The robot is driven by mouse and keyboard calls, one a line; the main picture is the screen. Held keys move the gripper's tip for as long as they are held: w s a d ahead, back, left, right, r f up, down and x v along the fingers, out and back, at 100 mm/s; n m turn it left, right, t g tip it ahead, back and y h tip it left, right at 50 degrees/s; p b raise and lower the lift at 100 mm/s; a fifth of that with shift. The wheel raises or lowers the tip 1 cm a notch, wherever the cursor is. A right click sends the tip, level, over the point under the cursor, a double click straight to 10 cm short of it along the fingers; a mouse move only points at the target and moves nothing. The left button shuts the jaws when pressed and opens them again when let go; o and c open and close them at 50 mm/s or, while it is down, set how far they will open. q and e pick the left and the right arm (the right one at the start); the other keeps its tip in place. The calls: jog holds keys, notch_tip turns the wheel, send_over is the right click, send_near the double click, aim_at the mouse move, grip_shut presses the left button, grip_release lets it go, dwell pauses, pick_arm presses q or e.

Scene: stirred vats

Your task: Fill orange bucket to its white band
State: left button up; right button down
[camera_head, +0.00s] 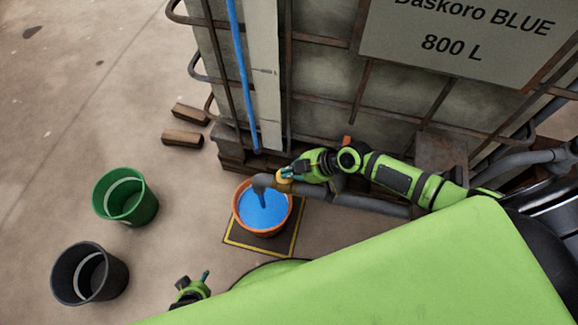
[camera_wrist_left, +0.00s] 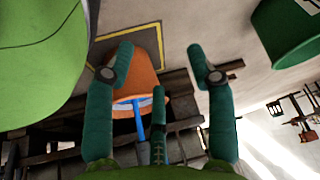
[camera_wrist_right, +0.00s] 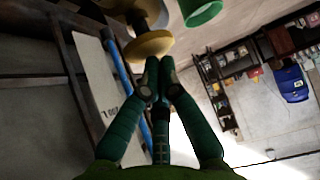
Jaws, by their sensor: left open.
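The orange bucket (camera_head: 239,216) stands on a dark mat below the grey spout (camera_head: 263,181). A blue stream falls from the spout into blue liquid (camera_head: 262,210) in the bucket. I cannot make out a white band inside. The bucket also shows between my left fingers in the left wrist view (camera_wrist_left: 140,78). My right gripper (camera_head: 286,174) is at the yellow valve part; in the right wrist view its fingertips (camera_wrist_right: 160,75) are together just below the yellow disc (camera_wrist_right: 148,46), with no object between them. My left gripper (camera_head: 192,283) is open and empty, left of and below the bucket.
A green bucket (camera_head: 137,207) and a black bucket (camera_head: 104,279) stand on the floor at left. The mat (camera_head: 282,241) has a yellow border. The caged tank (camera_head: 320,70) with a blue level tube (camera_head: 240,75) stands behind. Wooden blocks (camera_head: 183,138) lie beside it.

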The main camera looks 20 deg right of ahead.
dwell(0.6)
jog(key=shift+r+p, duration=0.4)
jog(key=shift+p, duration=0.05)
jog(key=shift+r+p, duration=0.85)
jog(key=shift+r, duration=0.05)
jog(key=shift+r+p, duration=0.8)
jog(key=shift+r, duration=0.05)
pick_arm(q)
jog(key=s+g, duration=0.1)
jog(key=s, duration=0.8)
jog(key=shift+d+r+g, duration=0.15)
jog(key=shift+r+g, duration=0.15)
jog(key=shift+r, duration=0.1)
pick_arm(e)
jog(key=v, duration=0.9)
jog(key=shift+s+d+r, duration=0.2)
jog(key=shift+d, duration=0.15)
